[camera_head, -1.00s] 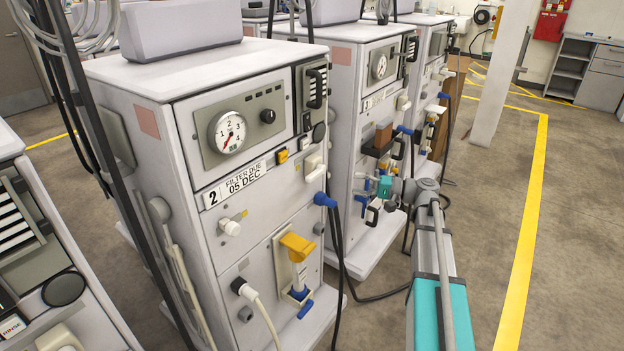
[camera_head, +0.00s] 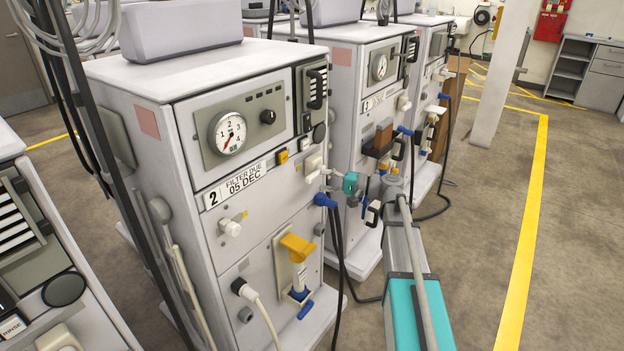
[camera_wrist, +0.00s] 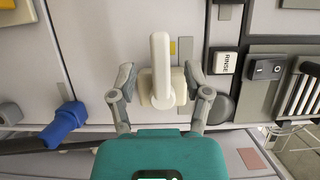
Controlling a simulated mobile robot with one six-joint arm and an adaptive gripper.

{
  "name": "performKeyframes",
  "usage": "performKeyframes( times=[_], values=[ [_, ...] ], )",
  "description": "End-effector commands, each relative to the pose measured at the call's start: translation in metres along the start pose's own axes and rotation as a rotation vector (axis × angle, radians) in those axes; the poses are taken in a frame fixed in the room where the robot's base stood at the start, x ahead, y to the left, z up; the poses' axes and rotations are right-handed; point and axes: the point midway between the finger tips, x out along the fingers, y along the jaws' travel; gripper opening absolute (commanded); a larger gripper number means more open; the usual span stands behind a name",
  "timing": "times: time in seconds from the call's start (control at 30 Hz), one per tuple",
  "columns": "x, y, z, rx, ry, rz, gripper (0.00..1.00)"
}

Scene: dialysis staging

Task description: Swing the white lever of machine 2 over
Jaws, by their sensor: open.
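Machine 2 (camera_head: 235,180) stands at the centre of the head view, with a round gauge and a "2 FILTER DUE 05 DEC" label on its front. Its white lever (camera_head: 313,163) is near the front's right edge, small and partly behind my gripper (camera_head: 328,178). In the wrist view the white lever (camera_wrist: 160,60) is a long bar on a cream base, pointing up in the picture. My gripper (camera_wrist: 159,76) is open, with one finger on each side of the lever's base. A gap shows between each finger and the bar. Contact with the base edges is unclear.
A blue connector (camera_head: 324,200) sticks out just below my gripper; it also shows in the wrist view (camera_wrist: 65,122). Another machine (camera_head: 375,75) stands behind to the right. Open floor (camera_head: 480,220) lies right.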

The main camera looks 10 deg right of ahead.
Motion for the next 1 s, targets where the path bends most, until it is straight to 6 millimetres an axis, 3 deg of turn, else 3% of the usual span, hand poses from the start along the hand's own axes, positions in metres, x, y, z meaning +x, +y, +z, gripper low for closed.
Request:
performKeyframes(
  times=[0.3, 0.77, 1.0],
  values=[
    [0.035, 0.000, 0.000, 0.000, -0.001, 0.000, 0.63],
    [0.042, 0.000, 0.000, 0.000, 0.000, 0.000, 0.63],
    [0.042, 0.000, 0.000, 0.000, 0.000, 0.000, 0.20]
  ],
)
